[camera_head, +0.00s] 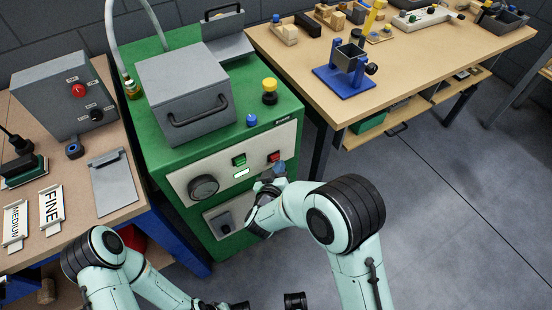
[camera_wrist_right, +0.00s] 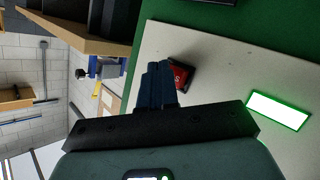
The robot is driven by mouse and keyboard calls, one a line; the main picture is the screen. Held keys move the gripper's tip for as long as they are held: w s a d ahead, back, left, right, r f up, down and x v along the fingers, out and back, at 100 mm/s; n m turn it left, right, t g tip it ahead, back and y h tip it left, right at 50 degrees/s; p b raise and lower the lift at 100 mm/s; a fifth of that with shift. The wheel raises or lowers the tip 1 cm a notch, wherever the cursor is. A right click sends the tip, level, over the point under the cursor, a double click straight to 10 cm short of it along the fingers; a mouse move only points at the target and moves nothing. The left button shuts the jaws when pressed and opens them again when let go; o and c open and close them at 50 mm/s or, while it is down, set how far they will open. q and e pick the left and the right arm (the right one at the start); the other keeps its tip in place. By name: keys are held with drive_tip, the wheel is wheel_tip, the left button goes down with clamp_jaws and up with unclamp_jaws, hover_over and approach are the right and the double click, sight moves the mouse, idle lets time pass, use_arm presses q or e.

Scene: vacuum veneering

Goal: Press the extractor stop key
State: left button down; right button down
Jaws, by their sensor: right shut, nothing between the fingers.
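The red stop key (camera_head: 274,156) sits at the right of the pale control panel on the front of the green machine. It also shows in the wrist view (camera_wrist_right: 181,76), partly hidden behind my fingers. My right gripper (camera_head: 273,173) is shut and empty, just in front of the panel by the red key. In the wrist view its dark blue fingertips (camera_wrist_right: 158,72) overlap the key's left side; I cannot tell whether they touch it. My left arm (camera_head: 140,280) is low at the left; its gripper is at the bottom edge, too cut off to read.
A green key (camera_head: 239,160) and a lit display (camera_head: 241,173) are left of the red key, with a round dial (camera_head: 203,187) further left. A grey box with a red knob (camera_head: 78,90) stands on the left bench. A wooden workbench (camera_head: 400,70) is at the right.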

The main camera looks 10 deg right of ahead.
drive_tip(key=shift+w+a, duration=0.1)
drive_tip(key=shift+w, duration=0.35)
idle(0.3)
drive_tip(key=shift+s, duration=0.1)
drive_tip(key=shift+s+d, duration=0.3)
drive_tip(key=shift+s, duration=0.5)
drive_tip(key=shift+s+d+p, duration=0.1)
drive_tip(key=shift+s+d, duration=0.2)
drive_tip(key=shift+s, duration=0.5)
drive_tip(key=shift+s+d+p, duration=0.15)
drive_tip(key=shift+s+d, duration=0.1)
drive_tip(key=shift+s, duration=0.5)
drive_tip(key=shift+s+d+p, duration=0.1)
drive_tip(key=shift+s+d, duration=0.2)
drive_tip(key=shift+s, duration=0.5)
